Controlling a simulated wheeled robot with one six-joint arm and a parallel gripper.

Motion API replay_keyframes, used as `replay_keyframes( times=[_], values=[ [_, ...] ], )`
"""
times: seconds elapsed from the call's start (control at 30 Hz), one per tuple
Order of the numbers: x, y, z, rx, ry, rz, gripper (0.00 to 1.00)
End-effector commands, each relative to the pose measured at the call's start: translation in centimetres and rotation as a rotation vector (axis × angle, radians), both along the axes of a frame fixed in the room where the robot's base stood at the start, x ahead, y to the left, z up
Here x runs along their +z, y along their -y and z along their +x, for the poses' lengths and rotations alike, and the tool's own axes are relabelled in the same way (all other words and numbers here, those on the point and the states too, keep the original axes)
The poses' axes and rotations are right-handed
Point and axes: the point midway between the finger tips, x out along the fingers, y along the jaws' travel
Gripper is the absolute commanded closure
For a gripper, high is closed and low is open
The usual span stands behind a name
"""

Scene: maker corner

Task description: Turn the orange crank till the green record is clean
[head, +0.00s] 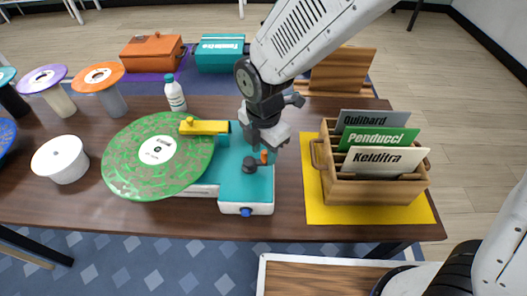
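The green record (125,163) lies flat on a teal and white machine (245,190), with a white label at its centre. Brownish smudgy patches cover much of its green surface. A yellow bar (204,127) reaches over its far right edge. The orange crank (264,157) shows as a small orange piece on the machine's teal top, beside a black knob (250,165). My gripper (267,143) points down just above and behind the orange piece. I cannot tell whether its fingers touch the crank or how far apart they are.
A wooden crate (373,191) with name cards stands on a yellow mat (315,212) to the right. A white bottle (175,95) stands behind the record. A white round pot (60,160) and purple and orange discs on stands (98,77) are at left. Orange and teal boxes stand behind.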

Motion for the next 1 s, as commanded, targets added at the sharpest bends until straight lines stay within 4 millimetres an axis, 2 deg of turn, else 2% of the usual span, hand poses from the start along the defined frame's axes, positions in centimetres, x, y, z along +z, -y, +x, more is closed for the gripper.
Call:
replay_keyframes(
  times=[0.13,0.4,0.43,0.57,1.0],
  values=[
    [-1.17,0.06,-0.02,-0.001,-0.001,-0.001,0.61],
    [-1.37,0.07,-0.01,-0.002,0.000,0.000,0.61],
    [-1.37,0.07,-0.01,-0.002,-0.001,-0.001,0.64],
    [-1.35,0.06,0.00,-0.002,0.000,0.000,1.00],
    [-1.31,0.05,-0.23,-0.059,0.000,0.000,1.00]
  ],
)
